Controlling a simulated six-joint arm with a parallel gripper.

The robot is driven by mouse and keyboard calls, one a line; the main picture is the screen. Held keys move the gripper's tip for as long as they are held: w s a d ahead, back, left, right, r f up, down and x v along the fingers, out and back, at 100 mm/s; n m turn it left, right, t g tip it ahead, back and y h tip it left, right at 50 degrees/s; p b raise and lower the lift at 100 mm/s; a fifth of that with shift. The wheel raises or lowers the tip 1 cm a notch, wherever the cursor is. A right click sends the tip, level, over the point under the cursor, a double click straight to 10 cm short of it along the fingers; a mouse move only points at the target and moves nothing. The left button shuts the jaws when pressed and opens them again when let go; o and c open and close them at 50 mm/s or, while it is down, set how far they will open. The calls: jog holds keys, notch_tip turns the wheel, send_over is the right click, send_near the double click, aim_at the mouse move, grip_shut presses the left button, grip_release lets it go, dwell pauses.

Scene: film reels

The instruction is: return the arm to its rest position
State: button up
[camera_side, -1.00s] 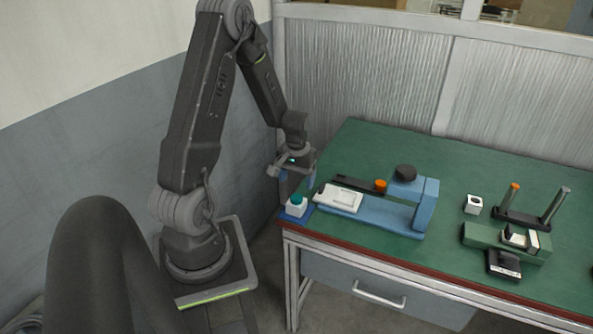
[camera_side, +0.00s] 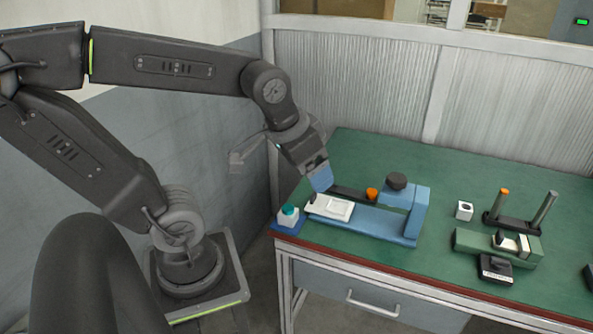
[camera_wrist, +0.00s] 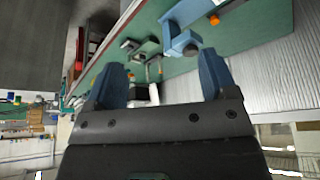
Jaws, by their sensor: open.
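My gripper (camera_side: 320,178) is above the left end of the green table in the side view, seen edge-on with its blue fingertips pointing down. It also shows in the wrist view (camera_wrist: 160,82), where its two blue fingers are spread apart with nothing held between them. In the side view the fingertips appear just behind the white tray (camera_side: 330,207) of the blue device (camera_side: 380,225). I cannot tell how high they are above it. My arm is bent, with its upper links reaching off to the left.
A white block with a teal top (camera_side: 288,216) sits on a blue pad at the table's left corner. A green device (camera_side: 500,246), a stand with two posts (camera_side: 512,222) and a small white cube (camera_side: 464,211) are further right. A ribbed partition (camera_side: 345,85) stands behind the table.

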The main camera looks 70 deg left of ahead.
jog(key=shift+m+t+h, duration=0.3)
jog(key=shift+m+t, duration=0.1)
jog(key=shift+m, duration=0.2)
jog(key=s+d, duration=0.1)
jog(key=s+d+r, duration=0.1)
jog(key=s, duration=0.1)
jog(key=shift+s+d+r, duration=0.15)
jog(key=shift+d+r, duration=0.05)
jog(key=shift+d, duration=0.15)
dwell(0.4)
